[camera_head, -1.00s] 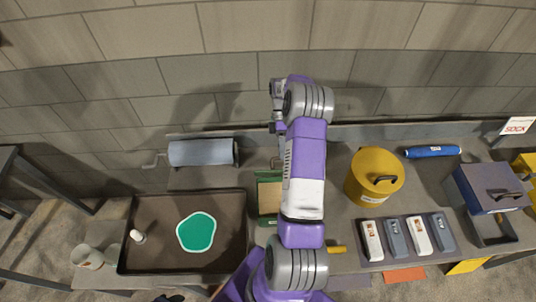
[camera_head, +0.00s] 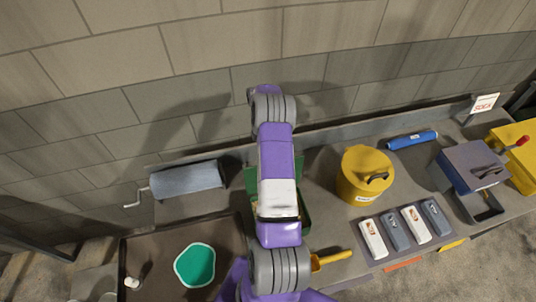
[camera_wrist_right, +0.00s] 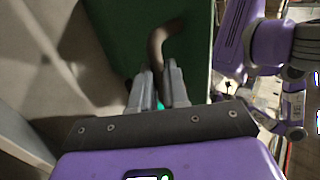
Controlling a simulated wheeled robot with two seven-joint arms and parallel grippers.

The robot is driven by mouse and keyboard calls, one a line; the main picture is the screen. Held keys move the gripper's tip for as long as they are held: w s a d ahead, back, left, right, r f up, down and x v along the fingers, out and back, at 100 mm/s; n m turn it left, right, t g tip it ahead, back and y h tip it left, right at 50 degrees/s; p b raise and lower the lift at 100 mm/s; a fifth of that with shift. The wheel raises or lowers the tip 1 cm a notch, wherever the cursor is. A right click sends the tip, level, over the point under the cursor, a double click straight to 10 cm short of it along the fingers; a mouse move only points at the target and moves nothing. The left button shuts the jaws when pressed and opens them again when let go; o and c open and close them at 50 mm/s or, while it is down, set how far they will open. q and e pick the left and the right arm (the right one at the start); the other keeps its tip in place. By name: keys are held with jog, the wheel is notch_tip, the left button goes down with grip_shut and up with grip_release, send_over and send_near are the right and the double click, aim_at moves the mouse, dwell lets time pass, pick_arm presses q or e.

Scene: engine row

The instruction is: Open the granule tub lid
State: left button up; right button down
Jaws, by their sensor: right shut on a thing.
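The granule tub (camera_head: 306,214) appears to be the green box behind my right arm in the head view; the arm hides its middle. A green panel (camera_head: 251,180), apparently its lid, shows at the back beside the arm. In the right wrist view the green panel (camera_wrist_right: 115,30) fills the upper middle, with a dark curved handle (camera_wrist_right: 166,38) on it. My right gripper (camera_wrist_right: 157,82) is shut on this handle. How far the lid stands open is hard to tell. The gripper is hidden in the head view. My left gripper is not in view.
A yellow lidded pot (camera_head: 360,178) stands right of the green box, with bottles on a tray (camera_head: 388,255) before it. A yellow scoop (camera_head: 332,260) lies at the front. A grey roller (camera_head: 188,180) and a dark tray (camera_head: 150,245) are on the left. A wall rises behind.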

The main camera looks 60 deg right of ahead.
jog(key=shift+a+f, duration=0.15)
jog(key=shift+f, duration=0.25)
jog(key=c, duration=1.1)
grip_release()
jog(key=shift+d+r, duration=0.1)
jog(key=shift+d, duration=0.1)
jog(key=shift+r, duration=0.1)
jog(key=shift+p+v, duration=1.35)
jog(key=shift+v, duration=2.3)
